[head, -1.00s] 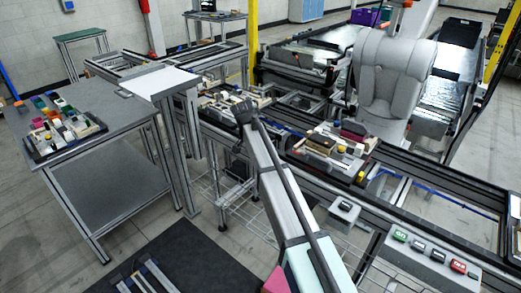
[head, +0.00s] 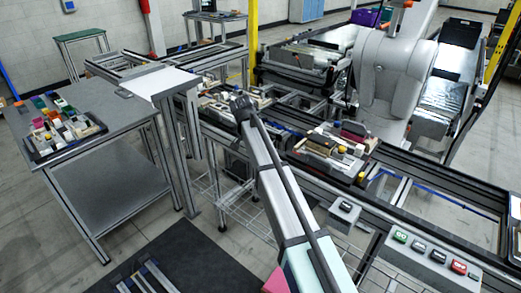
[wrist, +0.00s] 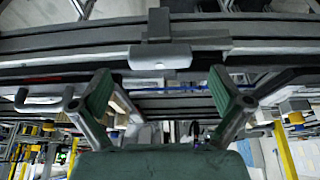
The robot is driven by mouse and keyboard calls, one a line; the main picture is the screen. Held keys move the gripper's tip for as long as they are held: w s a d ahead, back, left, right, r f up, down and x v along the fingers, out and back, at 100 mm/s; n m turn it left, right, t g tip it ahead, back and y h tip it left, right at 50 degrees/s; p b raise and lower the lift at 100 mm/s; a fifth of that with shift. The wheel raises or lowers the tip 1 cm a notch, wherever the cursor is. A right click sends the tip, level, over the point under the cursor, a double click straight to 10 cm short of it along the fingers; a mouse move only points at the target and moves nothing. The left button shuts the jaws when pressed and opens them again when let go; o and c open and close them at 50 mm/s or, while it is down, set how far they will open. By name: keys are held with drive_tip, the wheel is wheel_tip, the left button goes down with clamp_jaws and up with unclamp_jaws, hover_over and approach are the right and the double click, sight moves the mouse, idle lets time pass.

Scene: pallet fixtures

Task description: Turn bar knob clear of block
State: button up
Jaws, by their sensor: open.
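In the wrist view my gripper (wrist: 160,80) is open, its two green-padded fingers wide apart with nothing between the tips. A pale grey rounded piece (wrist: 160,56) sits beyond the fingertips, in front of dark horizontal rails. I cannot tell whether it is the bar knob or the block. In the head view a pallet fixture (head: 290,152) on the rail line carries a dark red block (head: 353,131), a long beige block (head: 318,145) and small yellow and white parts. No bar knob can be picked out there. My gripper cannot be made out in the head view.
A grey table (head: 130,100) at the left holds another loaded tray (head: 42,153). A button panel (head: 425,262) and a small grey box (head: 345,211) stand at the front right. Dark rails (wrist: 60,45) cross close ahead in the wrist view.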

drive_tip(key=v, duration=1)
drive_tip(key=shift+f, duration=0.2)
